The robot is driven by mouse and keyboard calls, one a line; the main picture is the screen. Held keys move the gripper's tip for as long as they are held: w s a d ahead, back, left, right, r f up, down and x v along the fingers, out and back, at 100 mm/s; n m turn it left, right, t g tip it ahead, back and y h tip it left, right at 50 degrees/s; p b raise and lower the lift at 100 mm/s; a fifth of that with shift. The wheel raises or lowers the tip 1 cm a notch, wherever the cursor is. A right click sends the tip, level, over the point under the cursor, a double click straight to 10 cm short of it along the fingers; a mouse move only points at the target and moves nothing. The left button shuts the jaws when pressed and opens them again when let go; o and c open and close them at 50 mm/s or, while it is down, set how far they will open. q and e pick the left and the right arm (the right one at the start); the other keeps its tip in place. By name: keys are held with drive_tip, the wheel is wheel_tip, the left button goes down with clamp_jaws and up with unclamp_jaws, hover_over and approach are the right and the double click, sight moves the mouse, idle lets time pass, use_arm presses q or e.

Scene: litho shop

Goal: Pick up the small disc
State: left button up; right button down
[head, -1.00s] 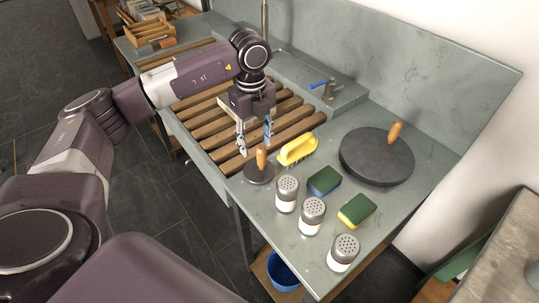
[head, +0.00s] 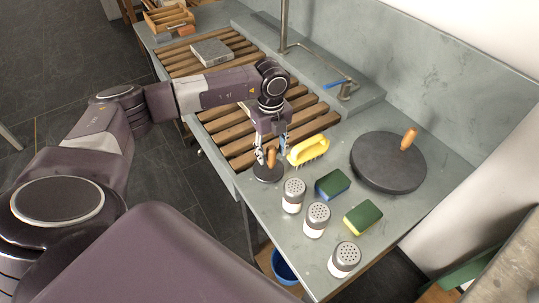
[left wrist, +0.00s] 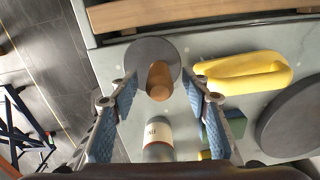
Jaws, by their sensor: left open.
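The small disc (head: 267,174) is dark grey with an upright wooden handle (head: 271,157). It sits on the grey counter near its front edge, beside the slatted rack. In the left wrist view the disc (left wrist: 143,57) lies just beyond my fingertips, with its handle (left wrist: 159,81) between them. My left gripper (head: 271,152) is open, with its fingers pointing down on either side of the handle; I cannot tell whether they touch it. A larger dark disc (head: 386,166) with a similar handle lies to the right. My right gripper is not in view.
A yellow-handled brush (head: 308,150) lies close to the right of the small disc. Several shakers, one nearest (head: 293,196), and two sponges (head: 332,184) stand in front. The wooden slats (head: 241,140) and a tap are behind. A blue bucket (head: 285,266) is below.

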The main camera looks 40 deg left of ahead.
use_arm(q)
drive_tip(key=shift+s, duration=0.1)
drive_tip(key=c, duration=1.2)
clamp_jaws()
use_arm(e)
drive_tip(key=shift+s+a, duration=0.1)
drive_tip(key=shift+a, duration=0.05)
use_arm(q)
drive_tip(key=shift+r, duration=0.15)
